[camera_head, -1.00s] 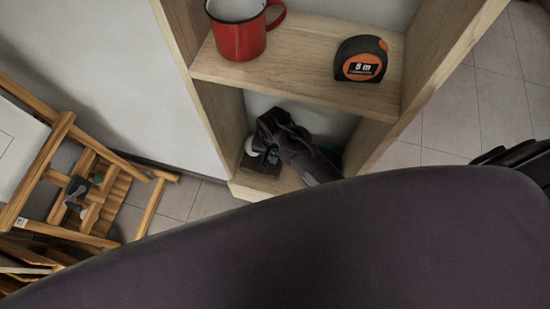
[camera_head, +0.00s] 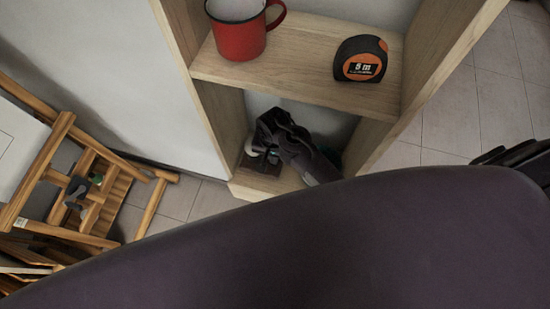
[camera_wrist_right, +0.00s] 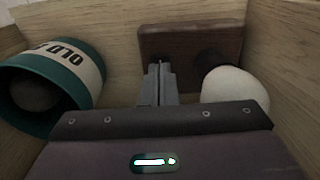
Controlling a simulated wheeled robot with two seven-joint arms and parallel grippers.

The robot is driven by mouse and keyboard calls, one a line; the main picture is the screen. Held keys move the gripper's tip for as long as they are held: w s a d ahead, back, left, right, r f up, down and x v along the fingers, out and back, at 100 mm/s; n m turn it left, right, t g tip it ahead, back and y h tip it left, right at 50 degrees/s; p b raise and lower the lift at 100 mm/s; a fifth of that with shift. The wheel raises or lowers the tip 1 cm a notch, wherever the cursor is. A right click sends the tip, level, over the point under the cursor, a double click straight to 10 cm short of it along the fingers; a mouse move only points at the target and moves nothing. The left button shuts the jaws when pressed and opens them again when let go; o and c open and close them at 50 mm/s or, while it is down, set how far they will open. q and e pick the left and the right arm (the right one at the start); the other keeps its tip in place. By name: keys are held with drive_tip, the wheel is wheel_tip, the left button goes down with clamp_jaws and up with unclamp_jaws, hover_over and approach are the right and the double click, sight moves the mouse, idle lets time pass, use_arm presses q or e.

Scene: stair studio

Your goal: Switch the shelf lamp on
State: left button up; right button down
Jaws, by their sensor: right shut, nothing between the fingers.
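The shelf lamp stands in the lower shelf compartment. In the right wrist view its brown wooden base (camera_wrist_right: 190,45) shows with a dark socket and a round white bulb (camera_wrist_right: 235,88) to the right. The bulb shows no clear glow. In the head view the lamp base (camera_head: 262,165) and pale bulb (camera_head: 252,151) are small and partly covered by my right gripper (camera_head: 271,153). In the right wrist view that gripper (camera_wrist_right: 158,66) is shut and empty, its tips in front of the base, left of the bulb. I cannot tell whether they touch. The switch is hidden or indistinct. My left gripper is not in view.
A green and cream can (camera_wrist_right: 88,62) lies left of the fingers in the right wrist view. Wooden side walls close in the compartment. A red mug (camera_head: 240,38) and a tape measure (camera_head: 361,58) stand on the shelf above. A wooden easel-like frame (camera_head: 95,190) stands left.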

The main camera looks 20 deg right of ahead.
drive_tip(key=shift+s+f, duration=0.1)
drive_tip(key=shift+f, duration=0.3)
idle(0.7)
drive_tip(key=shift+r, duration=0.1)
wheel_tip(320, 180, up, 2)
drive_tip(key=shift+p, duration=0.65)
drive_tip(key=shift+r, duration=2.4)
